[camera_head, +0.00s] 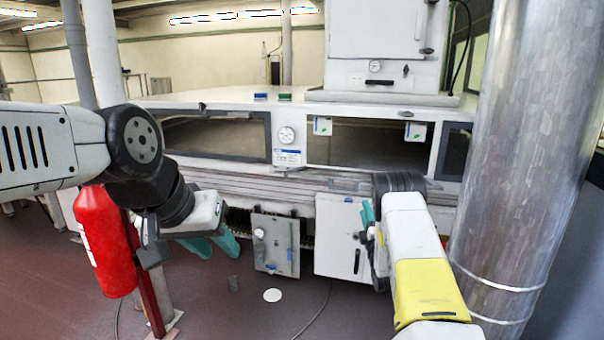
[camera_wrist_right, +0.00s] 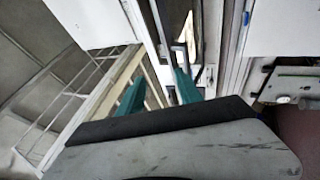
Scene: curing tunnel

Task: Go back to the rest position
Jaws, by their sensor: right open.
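My left gripper (camera_head: 212,246) hangs at the left in the head view, its two teal fingers pointing down and apart, with nothing seen between them. My right gripper (camera_head: 369,218) is in front of the machine's right lower part; its arm comes in from the lower right and hides much of it. In the right wrist view the right gripper (camera_wrist_right: 158,92) shows two teal fingers spread wide and empty. The grey curing tunnel (camera_head: 380,178) stands ahead of both grippers.
A thick shiny metal duct (camera_head: 520,150) stands close to my right arm. A red cylinder (camera_head: 105,240) hangs by a post below my left arm. A grey panel (camera_head: 275,243) and a white cabinet door (camera_head: 338,235) are under the tunnel.

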